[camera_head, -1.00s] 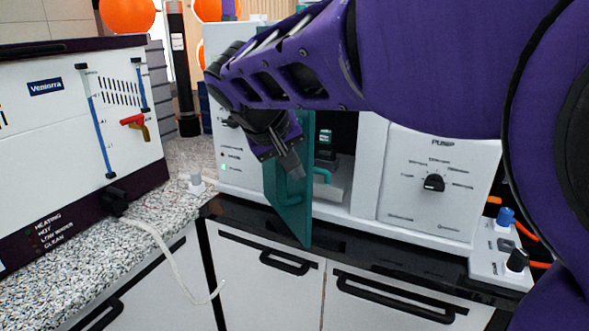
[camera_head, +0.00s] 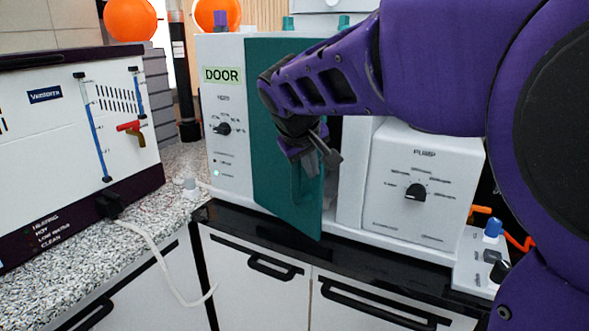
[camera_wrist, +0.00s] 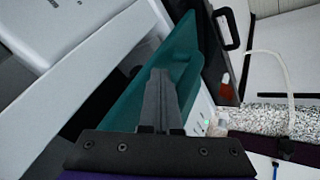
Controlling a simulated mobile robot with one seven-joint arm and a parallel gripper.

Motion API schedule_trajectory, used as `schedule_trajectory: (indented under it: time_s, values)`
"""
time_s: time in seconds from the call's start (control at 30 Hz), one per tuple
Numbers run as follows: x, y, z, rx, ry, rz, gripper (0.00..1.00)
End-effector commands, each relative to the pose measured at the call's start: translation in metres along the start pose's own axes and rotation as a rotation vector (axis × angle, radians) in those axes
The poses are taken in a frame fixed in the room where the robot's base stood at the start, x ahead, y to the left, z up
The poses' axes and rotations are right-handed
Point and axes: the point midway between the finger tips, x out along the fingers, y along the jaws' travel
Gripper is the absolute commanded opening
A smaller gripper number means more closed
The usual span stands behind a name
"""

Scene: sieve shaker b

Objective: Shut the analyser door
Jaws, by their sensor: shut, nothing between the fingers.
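The analyser (camera_head: 228,150) is a white cabinet with a "DOOR" label, a black knob and a lit green light on its left panel. Its teal door (camera_head: 275,130) is hinged at the left and stands partly open, its free right edge swung out toward me. A dark gap into the cabinet shows right of it. My gripper (camera_head: 326,160) is shut and empty, in front of the door near its free edge. In the wrist view, the shut fingers (camera_wrist: 158,95) lie over the teal door (camera_wrist: 185,45); I cannot tell whether they touch it.
A white PUMP panel (camera_head: 420,185) with a black knob is at the right, with a small knob box (camera_head: 482,262) beside it. A white Ventorra unit (camera_head: 60,150) stands on the speckled counter (camera_head: 100,240) at left. Cupboards with black handles (camera_head: 260,265) are below.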

Motion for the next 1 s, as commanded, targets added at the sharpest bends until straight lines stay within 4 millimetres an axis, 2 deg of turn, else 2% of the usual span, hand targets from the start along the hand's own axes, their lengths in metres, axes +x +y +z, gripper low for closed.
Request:
schedule_trajectory:
  time_s: [0.1, 0.4, 0.7, 1.0]
  values:
    - [0.011, 0.024, -0.003, 0.004, -0.005, 0.003, 0.0]
    - [0.036, 0.058, -0.013, 0.003, -0.003, 0.001, 0.0]
    - [0.047, 0.072, -0.019, 0.001, 0.0, 0.002, 0.0]
    - [0.049, 0.076, -0.02, 0.002, 0.004, 0.008, 0.0]
